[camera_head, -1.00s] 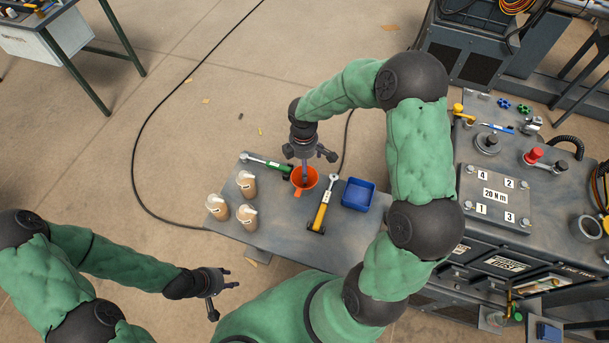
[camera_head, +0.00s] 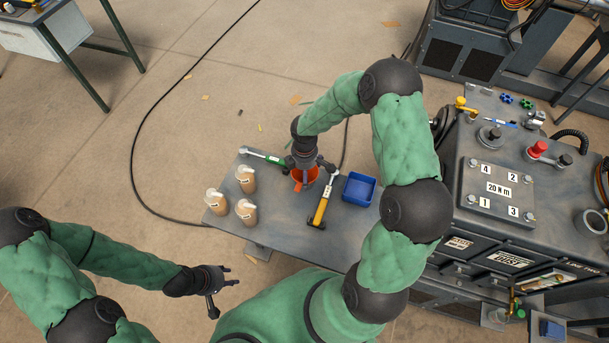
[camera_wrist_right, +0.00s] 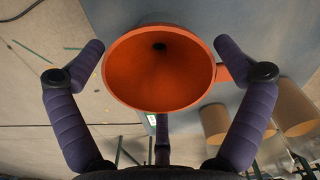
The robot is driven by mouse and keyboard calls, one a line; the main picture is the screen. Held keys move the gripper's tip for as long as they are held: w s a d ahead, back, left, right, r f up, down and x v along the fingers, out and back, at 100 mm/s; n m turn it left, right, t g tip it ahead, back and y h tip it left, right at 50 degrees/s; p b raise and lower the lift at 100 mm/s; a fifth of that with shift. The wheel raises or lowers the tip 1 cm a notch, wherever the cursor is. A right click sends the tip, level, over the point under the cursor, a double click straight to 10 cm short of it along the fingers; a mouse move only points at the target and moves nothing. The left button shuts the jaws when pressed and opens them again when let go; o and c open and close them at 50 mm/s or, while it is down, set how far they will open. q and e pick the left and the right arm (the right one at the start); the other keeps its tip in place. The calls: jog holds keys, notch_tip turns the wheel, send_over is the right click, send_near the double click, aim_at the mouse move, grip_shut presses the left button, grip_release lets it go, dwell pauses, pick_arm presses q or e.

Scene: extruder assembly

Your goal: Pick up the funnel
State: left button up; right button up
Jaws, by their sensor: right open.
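The orange funnel (camera_head: 299,185) stands on the small grey table (camera_head: 285,232), partly hidden under my right gripper (camera_head: 308,168) in the head view. In the right wrist view the funnel (camera_wrist_right: 160,70) shows its wide mouth and dark hole between the open fingers of my right gripper (camera_wrist_right: 160,60). A finger is on either side, with small gaps to the rim as seen. The funnel's tab points to the right there. My left gripper (camera_head: 226,287) is empty and open, with its fingers apart, left of the table's front.
A grey machine (camera_head: 490,215) stands further right.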

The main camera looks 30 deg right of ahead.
jog(key=c, duration=0.9)
